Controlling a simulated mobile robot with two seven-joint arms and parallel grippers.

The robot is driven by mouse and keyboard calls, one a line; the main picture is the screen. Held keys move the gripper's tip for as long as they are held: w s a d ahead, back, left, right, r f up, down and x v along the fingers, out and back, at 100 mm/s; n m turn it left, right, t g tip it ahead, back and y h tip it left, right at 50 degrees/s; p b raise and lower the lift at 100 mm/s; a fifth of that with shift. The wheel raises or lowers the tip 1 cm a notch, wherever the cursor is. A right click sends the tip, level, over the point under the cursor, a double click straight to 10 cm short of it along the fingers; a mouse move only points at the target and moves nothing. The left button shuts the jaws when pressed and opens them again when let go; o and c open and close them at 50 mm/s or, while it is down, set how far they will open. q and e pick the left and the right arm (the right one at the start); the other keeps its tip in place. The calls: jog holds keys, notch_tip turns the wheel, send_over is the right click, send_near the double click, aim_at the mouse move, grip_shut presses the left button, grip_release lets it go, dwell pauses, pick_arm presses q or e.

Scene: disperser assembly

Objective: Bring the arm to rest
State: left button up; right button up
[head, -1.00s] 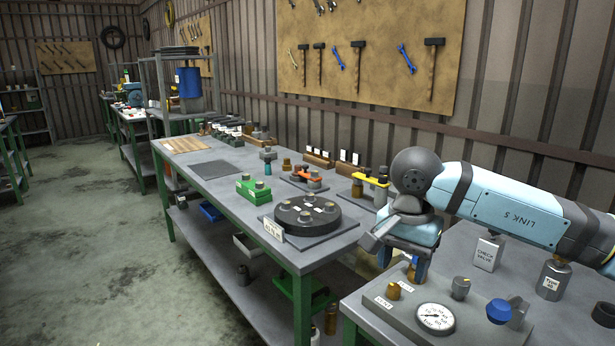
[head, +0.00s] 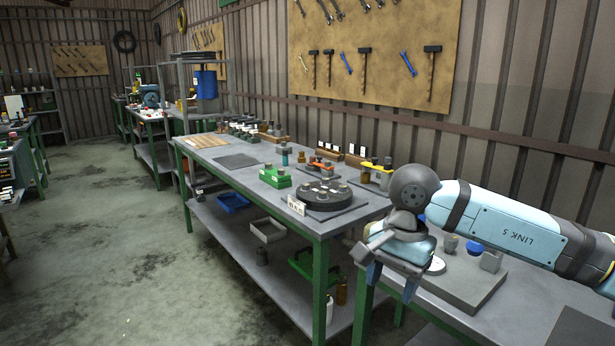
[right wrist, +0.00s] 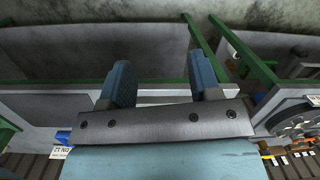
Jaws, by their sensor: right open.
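My right gripper (head: 391,284) is open and empty, its two blue fingers pointing down. It hangs near the left edge of the near table (head: 465,318). The right wrist view also shows the gripper (right wrist: 161,72) with its fingers apart and nothing between them. My right arm reaches in from the right, partly hiding the grey plate (head: 478,285) with its dial and blue knob. My left gripper is not in view.
The long workbench (head: 258,221) carries a black round disc (head: 324,195), a green block (head: 275,177) and several small fittings. A tool board (head: 375,60) hangs on the wall. The floor (head: 110,255) at left is clear.

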jog(key=s+a+f+m+g+y, duration=0.1)
jog(key=s+a+m+g+y, duration=0.1)
jog(key=s+a+m+y, duration=0.65)
jog(key=s+a+f+m+g+y, duration=0.15)
jog(key=s+a+m+y, duration=0.4)
jog(key=y, duration=0.55)
jog(key=w+d+f+m+t+h, duration=0.2)
jog(key=d+f+m+t+h, duration=0.35)
jog(key=m+t, duration=0.85)
jog(key=w+d+f+m+t+h, duration=0.35)
jog(key=f+m+t, duration=0.35)
jog(key=m, duration=1.4)
jog(key=s+d+f+m+g+h, duration=0.2)
jog(key=s+d+f+m+h, duration=0.2)
jog(key=s+f+m, duration=0.3)
jog(key=s+d+f+m+g+h, duration=0.3)
jog(key=s+d+f+m+h, duration=0.15)
jog(key=f, duration=0.45)
pick_arm(q)
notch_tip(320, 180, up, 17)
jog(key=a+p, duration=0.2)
jog(key=p, duration=2.5)
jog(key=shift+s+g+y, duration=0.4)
pick_arm(e)
notch_tip(320, 180, up, 17)
jog(key=s+d, duration=0.2)
jog(key=shift+s+d+r+g, duration=0.15)
jog(key=shift+s+d+g, duration=0.1)
jog(key=shift+g, duration=0.2)
